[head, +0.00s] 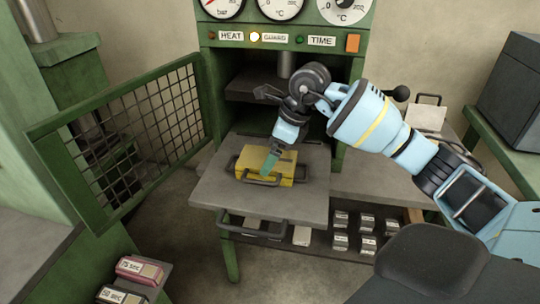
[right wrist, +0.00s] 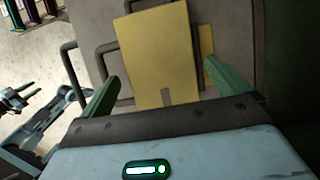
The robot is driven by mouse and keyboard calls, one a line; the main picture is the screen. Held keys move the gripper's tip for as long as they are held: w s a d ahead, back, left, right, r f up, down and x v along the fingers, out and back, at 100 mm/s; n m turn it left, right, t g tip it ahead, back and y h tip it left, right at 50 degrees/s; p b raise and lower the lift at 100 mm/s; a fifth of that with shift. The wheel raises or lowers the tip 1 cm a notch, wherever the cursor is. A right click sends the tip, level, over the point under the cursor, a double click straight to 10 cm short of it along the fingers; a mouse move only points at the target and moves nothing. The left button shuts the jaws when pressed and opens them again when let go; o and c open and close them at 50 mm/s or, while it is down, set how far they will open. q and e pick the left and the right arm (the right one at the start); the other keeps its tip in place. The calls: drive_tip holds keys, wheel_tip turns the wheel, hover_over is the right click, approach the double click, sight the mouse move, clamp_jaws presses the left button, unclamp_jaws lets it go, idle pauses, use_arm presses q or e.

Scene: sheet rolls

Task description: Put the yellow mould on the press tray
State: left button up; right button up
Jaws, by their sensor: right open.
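The yellow mould (head: 281,161), a flat block with dark bar handles, appears to rest on the grey press tray (head: 312,190), pulled out in front of the green press. My right gripper (head: 271,160) is over the mould and hides part of it. In the right wrist view the yellow mould (right wrist: 156,50) lies between the two green fingers of my right gripper (right wrist: 160,72), which are spread open. I cannot tell whether either finger touches it. The tray (right wrist: 90,55) shows around it. My left gripper does not show in the head view.
A green mesh guard (head: 130,130) stands swung open at the left. A grey side table (head: 375,180) is at the right, over a shelf of small metal blocks (head: 367,222). Labelled blocks (head: 139,268) sit at lower left. The press opening (head: 250,85) is behind my right arm.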

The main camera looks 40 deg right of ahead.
drive_tip(key=v, duration=0.9)
drive_tip(key=shift+r, duration=0.4)
drive_tip(key=shift+s+d, duration=0.15)
idle(0.6)
